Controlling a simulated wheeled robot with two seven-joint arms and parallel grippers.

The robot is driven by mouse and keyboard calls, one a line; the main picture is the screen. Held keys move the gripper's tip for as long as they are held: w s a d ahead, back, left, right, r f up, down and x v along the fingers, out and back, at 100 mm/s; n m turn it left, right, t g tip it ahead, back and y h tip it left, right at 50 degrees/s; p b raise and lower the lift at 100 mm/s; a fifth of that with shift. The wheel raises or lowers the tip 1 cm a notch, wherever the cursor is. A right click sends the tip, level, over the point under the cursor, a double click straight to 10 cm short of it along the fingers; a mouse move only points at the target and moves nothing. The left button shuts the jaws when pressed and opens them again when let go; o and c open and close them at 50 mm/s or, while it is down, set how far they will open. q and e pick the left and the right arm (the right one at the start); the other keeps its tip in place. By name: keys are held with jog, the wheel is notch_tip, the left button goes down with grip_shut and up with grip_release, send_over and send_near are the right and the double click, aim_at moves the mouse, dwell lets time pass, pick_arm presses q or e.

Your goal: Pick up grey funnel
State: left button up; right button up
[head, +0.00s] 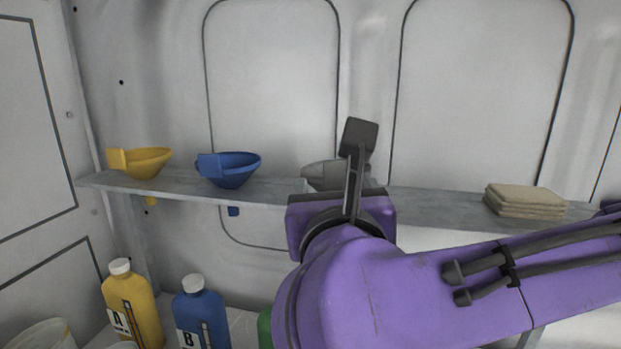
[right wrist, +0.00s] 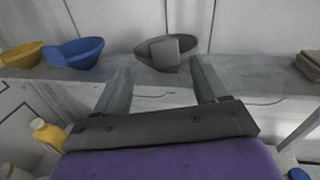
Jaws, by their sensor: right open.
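The grey funnel (head: 321,175) sits on the grey shelf (head: 430,207), mostly hidden behind my right gripper and arm in the head view. In the right wrist view the grey funnel (right wrist: 168,52) shows whole, with its tab facing me. My right gripper (right wrist: 160,80) is open. Its two fingers point toward the funnel, one to each side of it in the picture, with nothing between them. The fingers appear short of the funnel, in front of the shelf edge. My left gripper is not in view.
A blue funnel (head: 230,170) and a yellow funnel (head: 142,161) sit left on the shelf. Folded cloths (head: 525,201) lie at the right. Below stand a yellow bottle (head: 132,305) and a blue bottle (head: 200,315). The wall is close behind the shelf.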

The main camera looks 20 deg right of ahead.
aim_at(338, 168)
jog(key=shift+w+d+r+p, duration=0.2)
jog(key=shift+w+p, duration=0.1)
jog(key=shift+w, duration=0.25)
jog(key=shift+w+d+r+p, duration=0.1)
jog(key=shift+w+d+p, duration=0.15)
jog(key=shift+w, duration=0.25)
jog(key=shift+s+d+r+p, duration=0.15)
jog(key=shift+d+r+p, duration=0.3)
jog(key=shift+d+p, duration=0.35)
jog(key=shift+r+p+x, duration=0.2)
jog(key=shift+p+x, duration=0.45)
jog(key=shift+x, duration=0.3)
jog(key=w, duration=0.1)
jog(key=w+p, duration=0.1)
jog(key=w, duration=0.1)
jog(key=w+d+f, duration=0.1)
jog(key=w, duration=0.1)
jog(key=shift+w+d+f, duration=0.1)
jog(key=shift+w+d, duration=0.05)
jog(key=shift+w, duration=0.05)
jog(key=shift+s, duration=0.7)
jog(key=c, duration=0.4)
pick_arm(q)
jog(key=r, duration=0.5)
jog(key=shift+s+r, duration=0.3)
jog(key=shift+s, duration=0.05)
pick_arm(e)
jog(key=shift+w, duration=0.1)
grip_shut()
